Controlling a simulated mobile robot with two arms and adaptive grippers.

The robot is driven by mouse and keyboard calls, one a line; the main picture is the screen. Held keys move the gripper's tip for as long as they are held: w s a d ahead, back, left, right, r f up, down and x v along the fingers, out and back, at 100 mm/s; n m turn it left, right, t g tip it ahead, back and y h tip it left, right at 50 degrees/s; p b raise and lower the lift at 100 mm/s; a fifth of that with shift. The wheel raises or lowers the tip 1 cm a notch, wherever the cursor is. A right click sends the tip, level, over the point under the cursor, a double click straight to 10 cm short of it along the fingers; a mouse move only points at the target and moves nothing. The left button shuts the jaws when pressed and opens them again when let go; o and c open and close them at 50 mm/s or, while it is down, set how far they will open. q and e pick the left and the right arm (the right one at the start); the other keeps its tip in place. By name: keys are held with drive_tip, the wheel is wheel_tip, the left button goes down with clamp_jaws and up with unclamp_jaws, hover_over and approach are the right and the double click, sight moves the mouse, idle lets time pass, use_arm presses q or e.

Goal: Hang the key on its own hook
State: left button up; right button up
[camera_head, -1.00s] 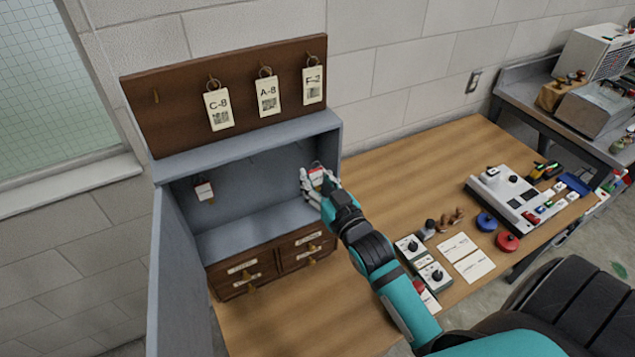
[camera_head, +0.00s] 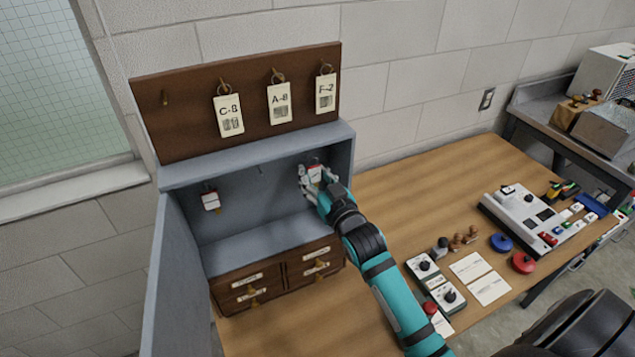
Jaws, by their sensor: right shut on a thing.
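My right gripper (camera_head: 311,184) reaches into the open grey key cabinet (camera_head: 238,180), near its right inner wall. It is shut on a key with a white and red tag (camera_head: 315,173), close to the back wall. The gripper hides most of the key, so I cannot tell whether it touches a hook. Another key with a white tag (camera_head: 210,200) hangs at the cabinet's left. A small hook (camera_head: 262,168) shows bare on the back wall between them. My left gripper is not in view.
The cabinet door (camera_head: 180,275) stands open at the left. Small drawers (camera_head: 240,285) sit below. A brown board (camera_head: 180,115) above holds tags C-8, A-8 and F-2, with a bare peg (camera_head: 165,97) at left. Stamps and a control box (camera_head: 530,215) lie right on the wooden table (camera_head: 400,195).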

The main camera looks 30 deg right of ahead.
drive_tip(key=shift+w+f+b, duration=0.1)
drive_tip(key=shift+w+b, duration=0.3)
drive_tip(key=shift+w, duration=0.4)
drive_tip(key=shift+w+f, duration=0.25)
drive_tip(key=shift+w, duration=0.3)
drive_tip(key=shift+d, duration=0.1)
drive_tip(key=o, duration=1)
drive_tip(key=shift+f, duration=0.1)
drive_tip(key=s, duration=1.2)
drive_tip(key=shift+a, duration=0.3)
